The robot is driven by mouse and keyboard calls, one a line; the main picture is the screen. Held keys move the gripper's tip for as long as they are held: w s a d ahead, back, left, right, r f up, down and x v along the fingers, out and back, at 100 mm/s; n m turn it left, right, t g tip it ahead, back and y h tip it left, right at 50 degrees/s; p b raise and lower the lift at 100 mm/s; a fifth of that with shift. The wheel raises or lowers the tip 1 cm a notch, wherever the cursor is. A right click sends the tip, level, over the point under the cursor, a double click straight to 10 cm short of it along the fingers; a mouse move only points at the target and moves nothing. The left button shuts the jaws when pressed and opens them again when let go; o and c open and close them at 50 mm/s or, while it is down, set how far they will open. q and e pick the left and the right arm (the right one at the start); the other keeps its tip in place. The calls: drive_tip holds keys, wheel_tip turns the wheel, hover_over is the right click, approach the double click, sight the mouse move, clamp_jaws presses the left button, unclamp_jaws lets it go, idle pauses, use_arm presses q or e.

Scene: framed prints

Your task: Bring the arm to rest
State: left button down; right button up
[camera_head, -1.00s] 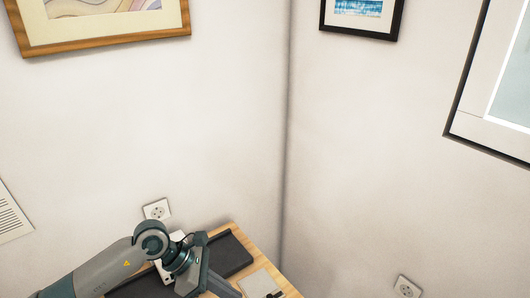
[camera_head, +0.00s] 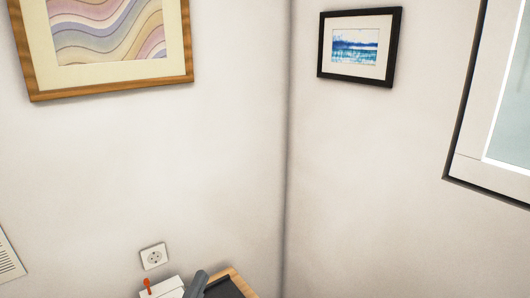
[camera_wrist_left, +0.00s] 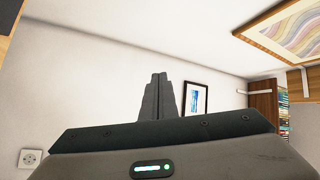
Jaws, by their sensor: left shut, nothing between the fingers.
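My left gripper (camera_head: 201,275) shows only as a grey finger end at the bottom edge of the head view, in front of the wooden table (camera_head: 238,280) corner. The rest of that arm is out of the head view. In the left wrist view the left gripper's fingers (camera_wrist_left: 158,78) are together, with nothing between them. They point up the picture toward the bare wall. My right gripper is in neither view.
A white box with an orange lever (camera_head: 147,284) and a dark tray (camera_head: 226,288) are at the bottom. A wavy-print frame (camera_head: 186,45), a black-framed blue print (camera_head: 361,47) and a window-like frame (camera_head: 470,100) hang on the walls. A socket (camera_head: 154,256) is above the table.

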use_arm(q)
drive_tip(key=s+a+f+n+g+y, duration=0.3)
drive_tip(key=s+a+f+n+g, duration=0.15)
drive_tip(key=f, duration=0.45)
drive_tip(key=s+a+f+n+g+y, duration=0.3)
drive_tip(key=s+a+f+n, duration=0.15)
drive_tip(key=f, duration=0.35)
drive_tip(key=s+f+n+g+h, duration=0.15)
drive_tip(key=s+f+g, duration=0.35)
drive_tip(key=s, duration=0.5)
drive_tip(key=s+f+n+g, duration=0.35)
drive_tip(key=s+f, duration=0.35)
drive_tip(key=s, duration=0.3)
wheel_tip(320, 180, down, 32)
drive_tip(key=s+d+g+b, duration=0.1)
drive_tip(key=s+g+b, duration=0.1)
drive_tip(key=b, duration=0.1)
drive_tip(key=s+a+f+g+b, duration=0.1)
drive_tip(key=s+a+f+b, duration=0.1)
drive_tip(key=s+f, duration=1.6)
drive_tip(key=shift+a+f+m, duration=0.4)
drive_tip(key=shift+a+f, duration=0.15)
drive_tip(key=shift+f, duration=0.1)
